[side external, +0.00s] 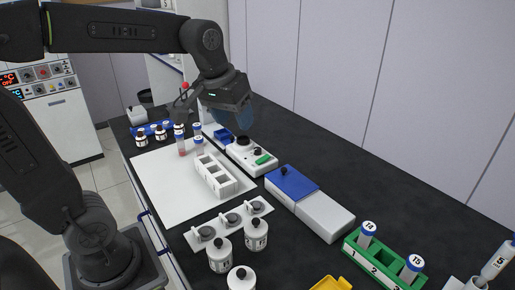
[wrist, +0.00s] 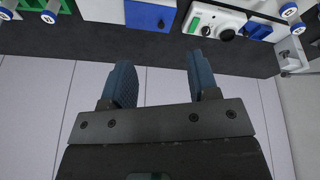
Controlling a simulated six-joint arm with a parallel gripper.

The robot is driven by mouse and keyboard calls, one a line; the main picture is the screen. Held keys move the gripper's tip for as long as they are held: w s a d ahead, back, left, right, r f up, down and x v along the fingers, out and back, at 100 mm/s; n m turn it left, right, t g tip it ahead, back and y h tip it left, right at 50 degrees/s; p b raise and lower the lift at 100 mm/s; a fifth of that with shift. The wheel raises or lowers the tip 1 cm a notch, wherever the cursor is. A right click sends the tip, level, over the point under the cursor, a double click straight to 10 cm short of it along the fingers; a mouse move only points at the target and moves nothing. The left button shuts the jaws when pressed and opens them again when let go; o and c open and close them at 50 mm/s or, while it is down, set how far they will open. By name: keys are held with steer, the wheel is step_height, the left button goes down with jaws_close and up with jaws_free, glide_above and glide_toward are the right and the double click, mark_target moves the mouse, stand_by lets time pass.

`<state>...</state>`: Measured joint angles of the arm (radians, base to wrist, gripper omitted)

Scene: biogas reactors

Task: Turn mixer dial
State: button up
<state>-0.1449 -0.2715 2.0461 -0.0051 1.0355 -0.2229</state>
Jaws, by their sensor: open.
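The mixer (side external: 236,158) looks to be the small white unit on the dark bench. It has a black round top (side external: 243,141), a small black dial (side external: 257,151) and a green switch (side external: 264,160). In the wrist view, the mixer (wrist: 216,16) is at the top edge, with the dial (wrist: 205,31) and the green switch (wrist: 194,24). My gripper (side external: 234,117) hangs above and behind the mixer, apart from it. In the wrist view, the two blue fingers of my gripper (wrist: 160,66) are spread with nothing between them.
A blue-and-white box (side external: 325,214) stands right of the mixer. A white rack (side external: 226,188) and small vials (side external: 182,148) are on the left. A green tube rack (side external: 377,264) is at front right. The wall (side external: 380,80) rises behind the bench.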

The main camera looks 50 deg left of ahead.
steer(key=w+a+n+g, duration=0.1)
steer(key=w+a+n, duration=0.1)
steer(key=w+a, duration=0.35)
steer(key=n+g, duration=0.3)
steer(key=n, duration=0.3)
glide_above(258, 149)
step_height(258, 149, down, 12)
steer(key=shift+h, duration=0.3)
step_height(258, 149, down, 13)
steer(key=shift+a+r, duration=0.1)
steer(key=shift+c, duration=0.3)
steer(key=c, duration=0.9)
steer(key=shift+o, duration=0.2)
